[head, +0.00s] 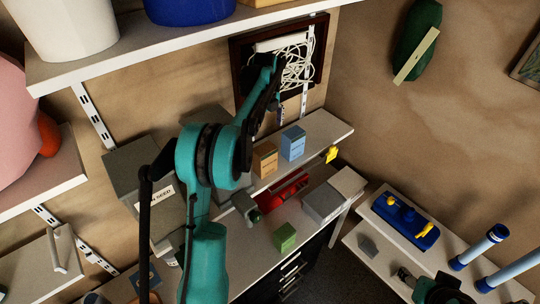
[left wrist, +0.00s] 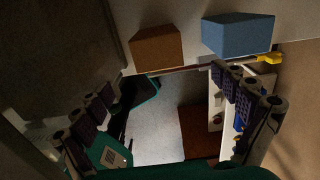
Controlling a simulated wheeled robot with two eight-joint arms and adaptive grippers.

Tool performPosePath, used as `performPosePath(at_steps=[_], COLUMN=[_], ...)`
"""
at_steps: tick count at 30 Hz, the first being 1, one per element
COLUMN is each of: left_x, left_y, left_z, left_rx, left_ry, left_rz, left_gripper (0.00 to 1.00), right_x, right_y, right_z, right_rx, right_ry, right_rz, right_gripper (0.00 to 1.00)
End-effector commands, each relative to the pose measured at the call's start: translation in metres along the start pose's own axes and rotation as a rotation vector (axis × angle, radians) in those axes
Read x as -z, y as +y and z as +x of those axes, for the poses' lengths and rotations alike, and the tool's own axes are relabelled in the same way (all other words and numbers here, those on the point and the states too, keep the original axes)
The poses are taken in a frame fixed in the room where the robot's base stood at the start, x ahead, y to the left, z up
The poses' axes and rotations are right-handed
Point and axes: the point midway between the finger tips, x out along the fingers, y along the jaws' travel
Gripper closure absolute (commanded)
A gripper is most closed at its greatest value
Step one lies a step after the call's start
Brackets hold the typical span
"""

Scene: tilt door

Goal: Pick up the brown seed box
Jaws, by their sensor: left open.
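The small brown seed box (head: 264,159) stands upright on the middle shelf, just left of a similar light blue box (head: 293,143). The left wrist view shows the brown box (left wrist: 157,47) near the top and the blue box (left wrist: 238,33) to its right. My left gripper (head: 270,85) is above the shelf, mostly merged with its dark wrist in the head view. In the left wrist view its fingers (left wrist: 160,82) are spread wide with nothing between them, and the brown box is beyond them, untouched. A teal and dark part at the bottom right may be my right gripper (head: 432,290); its fingers are unclear.
A large grey seed box (head: 135,160) stands left of my arm. A framed panel with white cable (head: 295,65) hangs behind my left gripper. The upper shelf (head: 170,40) overhangs on the left. Below lie a red toolbox (head: 283,190) and a green box (head: 285,237).

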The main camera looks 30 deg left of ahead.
Motion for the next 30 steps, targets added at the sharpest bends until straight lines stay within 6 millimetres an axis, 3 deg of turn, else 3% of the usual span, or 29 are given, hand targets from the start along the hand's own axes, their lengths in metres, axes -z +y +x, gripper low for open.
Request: performPosePath(at_steps=[11, 18, 27, 30], left_x=[-0.004, -0.005, -0.004, -0.004], left_y=[0.001, 0.004, 0.004, 0.004], left_z=[0.039, 0.073, 0.080, 0.080], left_rx=[-0.006, -0.005, -0.005, -0.005], left_ry=[0.005, 0.005, 0.005, 0.005], left_rz=[0.028, 0.027, 0.027, 0.026], left_gripper=[0.03, 0.03, 0.03, 0.26], right_x=[0.003, 0.006, 0.006, 0.006], right_y=[0.000, 0.000, 0.000, 0.000], right_z=[-0.004, -0.009, -0.009, -0.009], right_rx=[0.000, 0.000, 0.000, 0.000], right_ry=[0.000, 0.000, 0.000, 0.000], right_rz=[0.000, 0.000, 0.000, 0.000], right_gripper=[0.42, 0.42, 0.42, 0.42])
